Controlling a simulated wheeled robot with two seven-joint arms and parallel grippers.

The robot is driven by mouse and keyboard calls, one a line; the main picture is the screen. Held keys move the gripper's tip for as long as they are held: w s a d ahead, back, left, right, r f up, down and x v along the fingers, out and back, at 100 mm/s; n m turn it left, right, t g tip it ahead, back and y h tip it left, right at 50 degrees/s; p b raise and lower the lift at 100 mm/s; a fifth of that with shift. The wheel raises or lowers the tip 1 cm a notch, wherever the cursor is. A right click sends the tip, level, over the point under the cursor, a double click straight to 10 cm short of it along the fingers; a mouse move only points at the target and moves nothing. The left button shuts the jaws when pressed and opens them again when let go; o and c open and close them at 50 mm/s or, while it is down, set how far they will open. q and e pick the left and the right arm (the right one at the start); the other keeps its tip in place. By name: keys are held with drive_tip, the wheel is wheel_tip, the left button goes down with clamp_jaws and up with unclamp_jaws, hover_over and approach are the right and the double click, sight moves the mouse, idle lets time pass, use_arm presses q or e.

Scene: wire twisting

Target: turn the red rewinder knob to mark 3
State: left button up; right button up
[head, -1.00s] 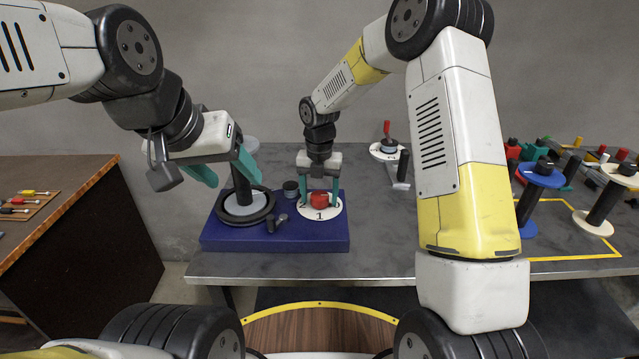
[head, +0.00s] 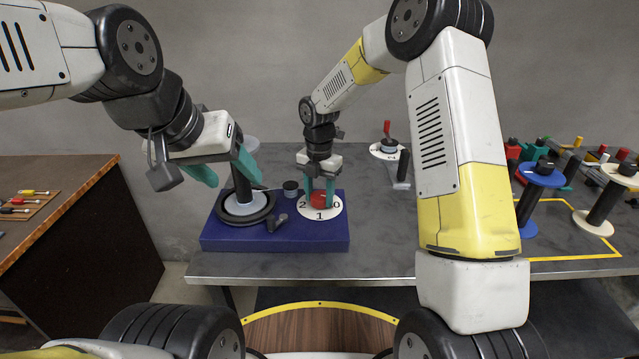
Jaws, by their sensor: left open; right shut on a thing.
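The red knob (head: 318,201) sits on a white dial (head: 319,214) on the right part of the blue rewinder base (head: 300,238). The marks 2, 1 and 0 show on the dial; mark 3 is not visible to me. My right gripper (head: 319,198) points straight down and is shut on the red knob, one finger on each side. My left gripper (head: 222,170) is open and empty, up and left, beside the rewinder's dark post (head: 242,185). The post stands in a dark ring with a pale disc on the base's left part.
Spools, including a blue one (head: 541,174), and coloured parts crowd the table's right side. A brown cabinet (head: 70,230) stands left.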

drive_tip(key=m, duration=0.6)
drive_tip(key=shift+w+a+m, duration=0.1)
drive_tip(key=shift+m, duration=0.2)
drive_tip(key=m, duration=0.6)
drive_tip(key=shift+w, duration=0.1)
drive_tip(key=m, duration=0.6)
drive_tip(key=shift+w+m, duration=0.1)
drive_tip(key=shift+m, duration=0.3)
drive_tip(key=m, duration=0.6)
drive_tip(key=shift+w, duration=0.1)
drive_tip(key=m, duration=0.6)
drive_tip(key=shift+m, duration=0.3)
drive_tip(key=m, duration=0.6)
drive_tip(key=shift+d+r, duration=0.1)
drive_tip(key=shift+d, duration=0.15)
drive_tip(key=m, duration=0.6)
drive_tip(key=shift+m, duration=0.3)
drive_tip(key=m, duration=0.5)
drive_tip(key=shift+s+d+m, duration=0.1)
drive_tip(key=shift+s+m, duration=0.1)
drive_tip(key=shift+m, duration=0.1)
